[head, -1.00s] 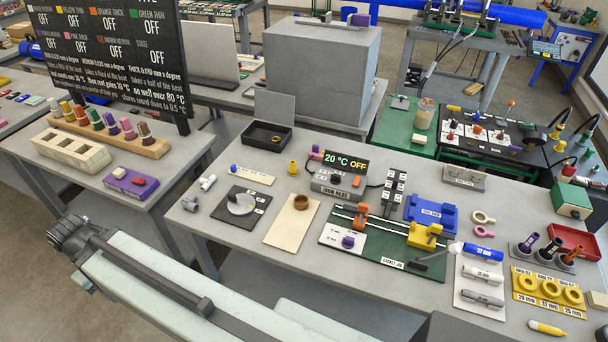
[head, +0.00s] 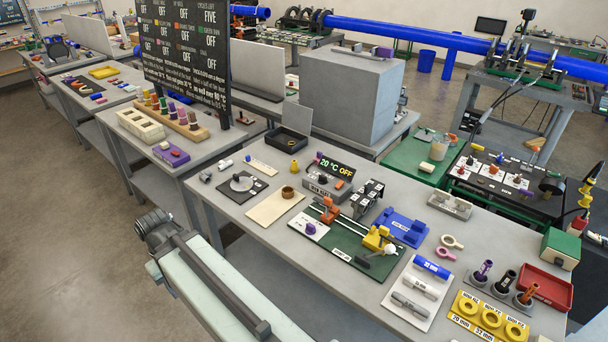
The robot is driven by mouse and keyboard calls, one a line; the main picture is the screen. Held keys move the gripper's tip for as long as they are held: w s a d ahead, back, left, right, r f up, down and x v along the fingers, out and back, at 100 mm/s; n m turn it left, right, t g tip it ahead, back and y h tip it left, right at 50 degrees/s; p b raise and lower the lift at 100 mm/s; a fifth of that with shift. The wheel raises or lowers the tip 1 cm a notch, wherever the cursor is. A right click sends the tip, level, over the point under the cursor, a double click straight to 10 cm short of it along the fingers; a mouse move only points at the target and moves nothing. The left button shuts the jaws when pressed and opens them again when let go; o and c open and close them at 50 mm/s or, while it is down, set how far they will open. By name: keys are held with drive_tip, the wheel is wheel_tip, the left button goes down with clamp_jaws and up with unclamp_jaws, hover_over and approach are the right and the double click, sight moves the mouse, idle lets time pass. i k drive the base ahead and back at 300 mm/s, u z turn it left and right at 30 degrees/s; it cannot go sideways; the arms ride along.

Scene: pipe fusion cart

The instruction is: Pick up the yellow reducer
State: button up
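A small yellow fitting with a narrower top, which looks like the yellow reducer (head: 294,167), stands upright on the grey workbench (head: 232,205) in the head view. It is just right of the black open tray (head: 288,143) and left of the heater unit reading 20 °C OFF (head: 328,182). Nothing touches it that I can see. My arm's pale link lies across the lower left, well in front of the bench. I cannot make out my gripper's fingers in this view.
A cream board with a brown ring (head: 287,192) lies in front of the reducer. A green jig board (head: 343,247) with a yellow clamp (head: 376,238) lies to the right. A large grey box (head: 354,95) stands behind. Floor is clear at the lower left.

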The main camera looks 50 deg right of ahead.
sight(294, 169)
drive_tip(key=u, duration=0.8)
drive_tip(key=i, duration=1.05)
drive_tip(key=z, duration=2.65)
drive_tip(key=k, duration=0.6)
drive_tip(key=z, duration=0.05)
